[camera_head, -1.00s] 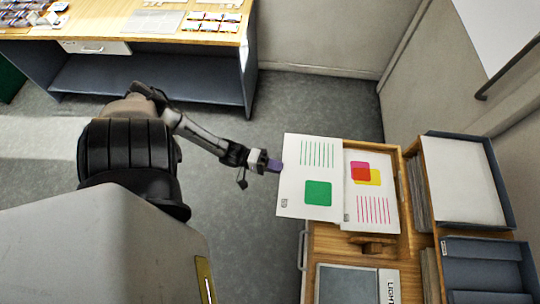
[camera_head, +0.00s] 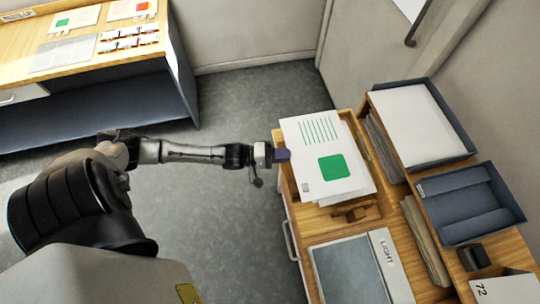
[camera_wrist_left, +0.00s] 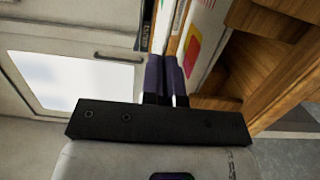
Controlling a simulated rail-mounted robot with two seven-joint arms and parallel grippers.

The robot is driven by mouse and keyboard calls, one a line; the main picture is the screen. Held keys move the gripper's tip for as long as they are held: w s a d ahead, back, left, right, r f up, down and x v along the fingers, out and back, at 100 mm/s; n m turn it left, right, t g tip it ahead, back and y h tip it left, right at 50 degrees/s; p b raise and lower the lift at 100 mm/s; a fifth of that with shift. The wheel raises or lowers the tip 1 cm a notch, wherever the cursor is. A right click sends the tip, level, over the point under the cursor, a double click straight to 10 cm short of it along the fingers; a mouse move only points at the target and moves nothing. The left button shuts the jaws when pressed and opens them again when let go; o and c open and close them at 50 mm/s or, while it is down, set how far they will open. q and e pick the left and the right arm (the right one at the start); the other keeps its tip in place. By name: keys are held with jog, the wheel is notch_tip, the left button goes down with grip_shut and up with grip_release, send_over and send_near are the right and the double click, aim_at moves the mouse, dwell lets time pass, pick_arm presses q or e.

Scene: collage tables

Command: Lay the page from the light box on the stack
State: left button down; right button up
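The page (camera_head: 312,150) with a green square and green lines is held at its left edge by my left gripper (camera_head: 283,155). In the left wrist view, the purple fingers (camera_wrist_left: 166,75) are shut on the thin page edge. The page lies over the stack (camera_head: 358,196), covering most of it; white sheet edges show at its right and lower sides. In the left wrist view, a sheet with red and yellow shapes (camera_wrist_left: 193,45) is beside the held page. I cannot tell whether they touch. The light box (camera_head: 350,275) has a bare grey panel. My right gripper is out of view.
At right, a tray of white paper (camera_head: 412,125) and an empty dark tray (camera_head: 468,205) stand on the unit. Another table (camera_head: 100,55) with pages is at upper left; open floor lies between.

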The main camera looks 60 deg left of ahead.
aim_at(296, 152)
pick_arm(q)
jog(key=b+x, duration=0.1)
jog(key=x, duration=0.3)
jog(key=shift+w+a+f+b, duration=0.2)
jog(key=shift+w+a+b, duration=0.1)
jog(key=shift+b, duration=0.1)
jog(key=shift+f+b, duration=2.3)
jog(key=shift+f, duration=0.95)
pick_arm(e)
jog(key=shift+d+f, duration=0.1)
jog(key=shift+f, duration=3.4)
pick_arm(q)
jog(key=c, duration=1.3)
grip_release()
jog(key=shift+s, duration=0.1)
jog(key=shift+p+v, duration=0.6)
jog(key=shift+v, duration=6.25)
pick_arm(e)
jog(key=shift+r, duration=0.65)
